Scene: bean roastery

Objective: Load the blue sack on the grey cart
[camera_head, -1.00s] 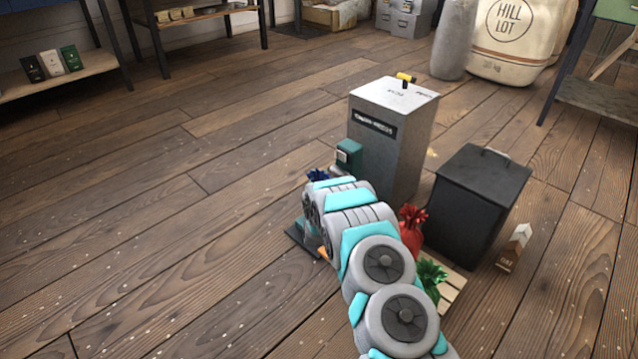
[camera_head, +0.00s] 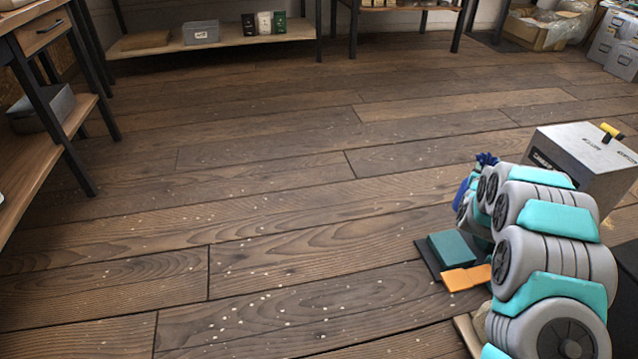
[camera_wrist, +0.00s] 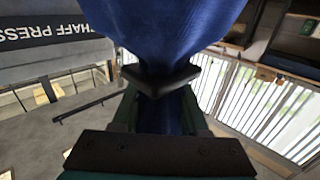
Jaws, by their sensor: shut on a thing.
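The blue sack (camera_wrist: 180,30) fills the top middle of the wrist view, and my gripper (camera_wrist: 160,82) is shut on it. In the head view the ruffled top of the blue sack (camera_head: 487,159) and a strip of its side show at the far end of my arm, right of centre. My arm hides the rest of the sack and the gripper's fingers there. I cannot make out a grey cart in either current view.
A grey box-shaped chaff press (camera_head: 590,150) stands close behind my arm at right. A teal block (camera_head: 452,248) and an orange piece (camera_head: 466,278) are by a dark plate beside my arm. Shelving (camera_head: 220,42) lines the back; a wooden table (camera_head: 35,35) stands left. The middle floor is clear.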

